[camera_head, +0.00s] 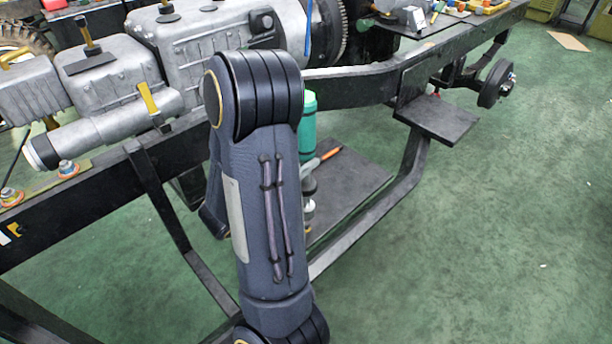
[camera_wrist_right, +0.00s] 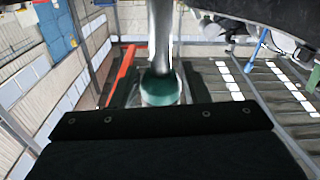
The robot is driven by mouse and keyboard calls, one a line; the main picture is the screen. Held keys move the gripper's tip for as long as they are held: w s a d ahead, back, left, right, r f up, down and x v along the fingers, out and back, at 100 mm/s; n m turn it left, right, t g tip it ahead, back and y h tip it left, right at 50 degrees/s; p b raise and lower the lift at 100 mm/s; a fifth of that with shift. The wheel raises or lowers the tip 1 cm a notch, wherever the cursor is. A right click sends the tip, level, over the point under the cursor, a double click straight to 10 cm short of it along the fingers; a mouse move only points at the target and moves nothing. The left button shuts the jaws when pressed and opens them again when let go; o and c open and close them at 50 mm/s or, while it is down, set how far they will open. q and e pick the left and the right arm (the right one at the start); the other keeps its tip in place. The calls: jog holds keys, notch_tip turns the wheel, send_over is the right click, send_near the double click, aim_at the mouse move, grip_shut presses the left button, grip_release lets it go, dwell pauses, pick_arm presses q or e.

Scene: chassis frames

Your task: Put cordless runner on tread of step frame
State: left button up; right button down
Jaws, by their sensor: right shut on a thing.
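A green upright cylinder, which I take to be the cordless runner (camera_head: 308,122), shows just right of my right arm in the head view. In the right wrist view it is a teal, white-rimmed round body (camera_wrist_right: 160,90) with a grey shaft. My right gripper (camera_wrist_right: 159,84) is shut on it, with a dark finger on each side. In the head view my forearm hides most of this gripper. The step frame's broad dark tread (camera_head: 350,185) lies low behind and right of the arm. The runner appears above it; the gap is unclear. My left gripper is not in view.
An orange-ended grey bar (camera_head: 328,155) shows near the runner; I cannot tell what it belongs to. A black chassis rail (camera_head: 345,91) with a grey engine and gearbox (camera_head: 200,45) crosses behind my arm. A small dark plate (camera_head: 438,118) juts out. Green floor lies open at right.

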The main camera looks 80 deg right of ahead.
jog(key=w+d+f+b, duration=0.2)
jog(key=d+f+b, duration=0.3)
jog(key=d+f, duration=0.3)
jog(key=shift+d+f+b, duration=0.25)
jog(key=shift+f+b, duration=0.05)
jog(key=shift+f, duration=1.05)
jog(key=c, duration=0.8)
grip_release()
jog(key=shift+f, duration=0.1)
